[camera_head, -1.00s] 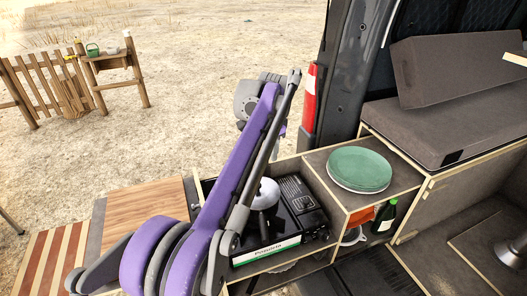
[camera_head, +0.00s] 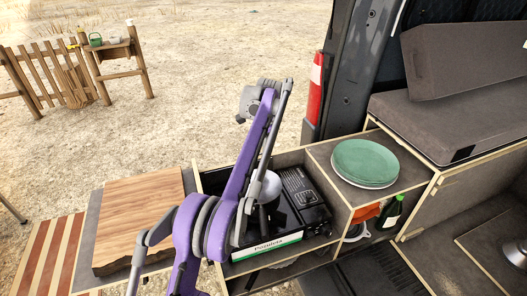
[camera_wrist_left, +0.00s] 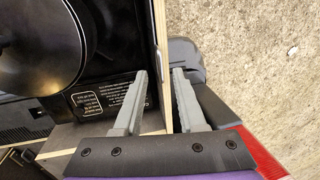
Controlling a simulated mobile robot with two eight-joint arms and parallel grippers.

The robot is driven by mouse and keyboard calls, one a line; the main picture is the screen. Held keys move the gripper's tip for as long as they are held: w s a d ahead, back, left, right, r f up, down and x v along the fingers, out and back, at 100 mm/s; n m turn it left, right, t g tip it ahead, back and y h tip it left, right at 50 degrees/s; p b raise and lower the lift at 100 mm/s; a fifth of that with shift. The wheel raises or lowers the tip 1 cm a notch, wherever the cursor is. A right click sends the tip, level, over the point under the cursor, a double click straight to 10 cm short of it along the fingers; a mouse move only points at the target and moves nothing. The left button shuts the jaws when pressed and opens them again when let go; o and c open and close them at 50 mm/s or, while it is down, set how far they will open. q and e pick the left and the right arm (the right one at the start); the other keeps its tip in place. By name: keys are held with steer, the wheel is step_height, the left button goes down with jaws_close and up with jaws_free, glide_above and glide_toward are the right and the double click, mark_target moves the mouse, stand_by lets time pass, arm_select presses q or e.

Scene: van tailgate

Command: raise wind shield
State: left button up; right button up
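A black gas stove (camera_head: 300,200) with a round pan or lid (camera_head: 268,188) sits in an open box at the van's rear; the stove also shows in the left wrist view (camera_wrist_left: 100,75). A pale-edged upright panel (camera_wrist_left: 159,20) runs along the stove's outer side; I cannot tell for certain whether it is the wind shield. My left gripper (camera_wrist_left: 160,82) is open, its fingers spread on either side of this panel's line; contact cannot be judged. In the head view my purple left arm reaches over the box and hides part of the stove. My right gripper is not in view.
A wooden board (camera_head: 135,215) lies left of the box. Green plates (camera_head: 364,162) stand on the cabinet to the right, with a bottle (camera_head: 388,213) below. The red-and-white tail light (camera_head: 316,85) and van pillar stand behind. Open sandy ground lies beyond.

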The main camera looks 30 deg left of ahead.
arm_select(q)
steer(key=shift+w+a+f, duration=0.1)
steer(key=shift+a+f, duration=0.05)
steer(key=shift+f, duration=0.8)
steer(key=shift+c, duration=0.2)
jaws_close()
steer(key=shift+r, duration=0.1)
stand_by(0.5)
